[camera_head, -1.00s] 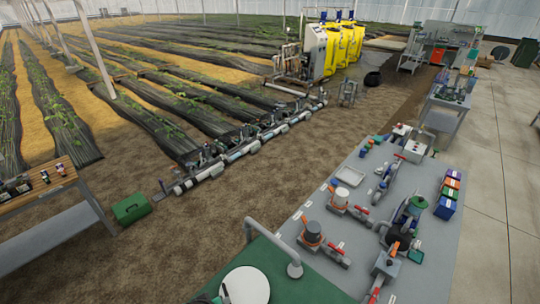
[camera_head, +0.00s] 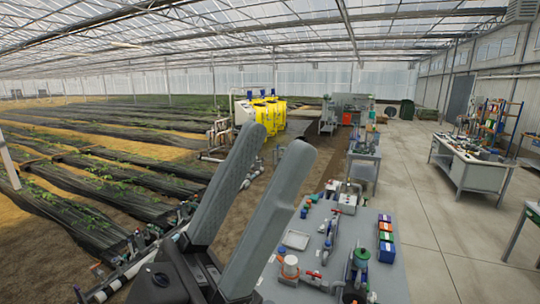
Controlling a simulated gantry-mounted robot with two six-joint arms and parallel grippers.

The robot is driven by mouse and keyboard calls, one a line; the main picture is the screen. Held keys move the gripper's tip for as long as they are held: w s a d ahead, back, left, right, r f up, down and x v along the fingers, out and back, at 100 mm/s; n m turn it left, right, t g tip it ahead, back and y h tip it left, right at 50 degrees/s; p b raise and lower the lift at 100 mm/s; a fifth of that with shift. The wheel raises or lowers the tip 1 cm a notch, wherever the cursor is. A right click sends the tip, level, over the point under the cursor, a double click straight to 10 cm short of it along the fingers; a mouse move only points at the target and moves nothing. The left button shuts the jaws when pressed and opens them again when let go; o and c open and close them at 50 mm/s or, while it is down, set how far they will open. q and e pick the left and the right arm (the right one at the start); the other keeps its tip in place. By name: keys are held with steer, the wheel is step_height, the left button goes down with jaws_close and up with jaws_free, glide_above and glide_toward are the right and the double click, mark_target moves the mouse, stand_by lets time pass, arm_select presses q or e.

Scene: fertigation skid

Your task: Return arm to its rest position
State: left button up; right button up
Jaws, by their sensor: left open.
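My left gripper (camera_head: 275,140) is large in the foreground of the head view, pointing up. Its two grey fingers stand apart, with nothing between them. It rises in front of the fertigation skid's grey bench (camera_head: 392,275) and hides its left part and some of the field beyond. No contact with the bench shows. My right gripper is not in view.
On the bench are valves with red handles (camera_head: 313,274), a white tray (camera_head: 296,240) and a row of coloured boxes (camera_head: 386,238). Yellow tanks (camera_head: 268,113) stand behind. A concrete aisle (camera_head: 425,205) is open at right.

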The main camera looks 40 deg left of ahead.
arm_select(q)
steer(key=w+a+n+y, duration=0.1)
steer(key=n+y, duration=0.1)
steer(key=w+n+y, duration=0.1)
steer(key=y, duration=0.2)
steer(key=w+a+n+y, duration=0.1)
steer(key=w+n+y, duration=0.1)
steer(key=y, duration=0.1)
steer(key=shift+a+f+n+g, duration=0.15)
steer(key=shift+a+n+g, duration=0.15)
stand_by(0.5)
